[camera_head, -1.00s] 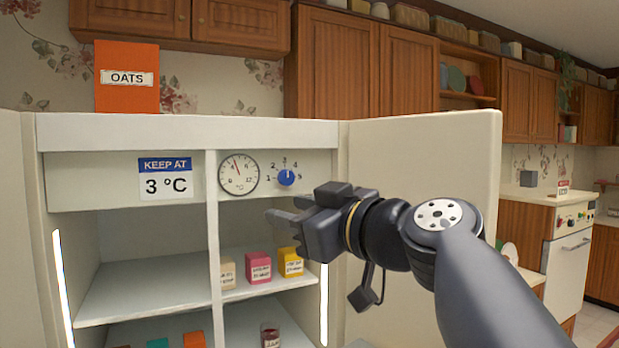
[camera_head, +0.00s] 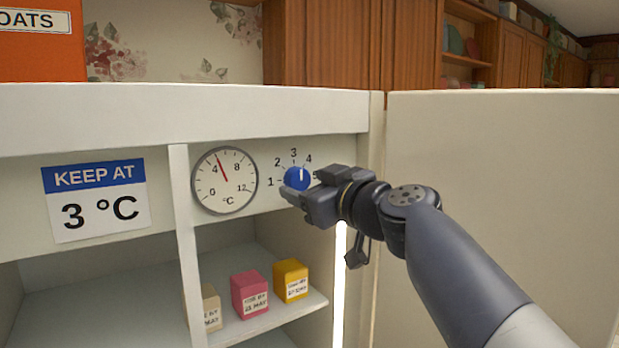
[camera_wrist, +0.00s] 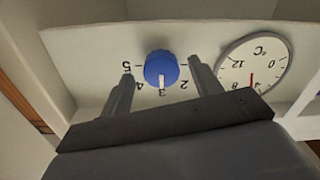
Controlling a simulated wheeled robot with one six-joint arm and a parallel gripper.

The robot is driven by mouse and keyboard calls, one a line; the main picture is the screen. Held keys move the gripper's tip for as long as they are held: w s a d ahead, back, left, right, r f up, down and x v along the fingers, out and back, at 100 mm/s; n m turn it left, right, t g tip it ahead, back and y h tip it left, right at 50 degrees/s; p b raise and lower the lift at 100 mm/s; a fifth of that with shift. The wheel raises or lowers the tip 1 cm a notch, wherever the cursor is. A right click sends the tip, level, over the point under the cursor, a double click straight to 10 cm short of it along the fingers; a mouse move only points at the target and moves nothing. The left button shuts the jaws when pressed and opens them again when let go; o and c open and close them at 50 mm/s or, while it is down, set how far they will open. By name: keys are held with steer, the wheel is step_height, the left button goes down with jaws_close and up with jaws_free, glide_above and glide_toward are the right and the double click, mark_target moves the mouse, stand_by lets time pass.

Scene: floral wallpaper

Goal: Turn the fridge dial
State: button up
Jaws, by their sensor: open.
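The blue fridge dial (camera_head: 297,179) sits on the panel under the fridge's top edge, with numbers 1 to 5 around it. Its white mark points up, at about 3. In the wrist view, which is upside down, the dial (camera_wrist: 161,69) lies between my open fingers, with the mark towards 3. My gripper (camera_head: 292,194) is close in front of the dial and partly covers its lower side. I cannot tell whether the fingers touch it. The round thermometer (camera_head: 224,190) left of the dial has its red needle between 4 and 8, nearer 4. A sign (camera_head: 96,200) reads "KEEP AT 3 °C".
The open fridge door (camera_head: 480,150) stands to the right, behind my arm. Below the panel, a pink box (camera_head: 249,293), a yellow box (camera_head: 290,281) and a beige box (camera_head: 211,308) stand on a shelf. An orange oats box (camera_head: 40,55) stands on top of the fridge.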

steer(key=shift+w+a, duration=0.1)
steer(key=shift+w, duration=0.05)
steer(key=shift+c, duration=0.4)
steer(key=c, duration=0.9)
steer(key=shift+f+m+b, duration=0.15)
steer(key=shift+m+b, duration=0.15)
steer(key=m+b, duration=0.2)
steer(key=m, duration=0.1)
steer(key=shift+m, duration=0.3)
steer(key=shift+a+m+b, duration=0.1)
steer(key=shift+m+b, duration=0.45)
steer(key=shift+m, duration=1.65)
